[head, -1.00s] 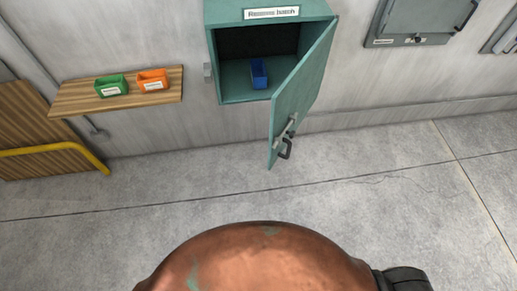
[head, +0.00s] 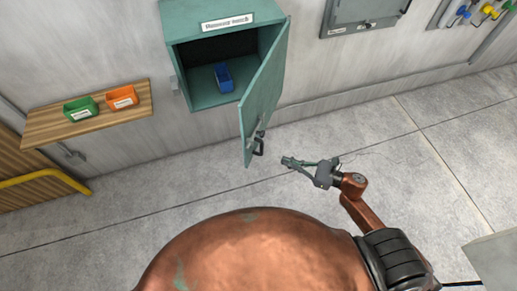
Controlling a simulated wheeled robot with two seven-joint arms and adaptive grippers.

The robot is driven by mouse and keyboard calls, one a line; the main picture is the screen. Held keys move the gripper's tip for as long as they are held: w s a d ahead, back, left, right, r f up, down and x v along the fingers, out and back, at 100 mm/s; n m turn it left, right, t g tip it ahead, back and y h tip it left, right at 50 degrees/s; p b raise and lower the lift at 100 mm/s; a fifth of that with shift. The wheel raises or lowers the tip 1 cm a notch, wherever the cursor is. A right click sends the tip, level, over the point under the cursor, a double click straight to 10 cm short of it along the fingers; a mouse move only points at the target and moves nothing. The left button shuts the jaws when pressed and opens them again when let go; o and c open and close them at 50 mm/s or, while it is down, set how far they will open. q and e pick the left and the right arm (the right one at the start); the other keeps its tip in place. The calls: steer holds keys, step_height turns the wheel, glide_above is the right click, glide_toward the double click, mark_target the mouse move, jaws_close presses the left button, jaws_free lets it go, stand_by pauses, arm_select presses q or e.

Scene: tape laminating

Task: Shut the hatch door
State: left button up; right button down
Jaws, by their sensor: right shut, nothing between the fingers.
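The teal hatch (head: 177,50) is mounted on the wall at the upper middle of the head view. Its hatch door (head: 265,90) is hinged on the right side and stands wide open, swung out toward me. A dark handle (head: 259,145) is near the door's lower outer edge. A blue bin (head: 223,78) sits inside the hatch. My right gripper (head: 285,161) is shut and empty, to the right of the door handle in the picture and apart from it. My left gripper is not in view.
A wooden shelf (head: 50,132) on the left holds a green bin (head: 81,109) and an orange bin (head: 122,97). A grey wall box (head: 365,14) is at the upper right, with coloured valves (head: 488,11) beyond. A yellow rail (head: 45,175) is at the left. The concrete floor below the hatch is clear.

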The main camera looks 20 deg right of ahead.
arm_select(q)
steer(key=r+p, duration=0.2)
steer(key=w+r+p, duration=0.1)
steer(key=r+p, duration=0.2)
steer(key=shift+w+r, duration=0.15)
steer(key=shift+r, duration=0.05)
arm_select(e)
steer(key=x, duration=1.4)
steer(key=shift+s+a, duration=0.2)
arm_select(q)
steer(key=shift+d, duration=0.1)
arm_select(e)
steer(key=shift+r, duration=0.1)
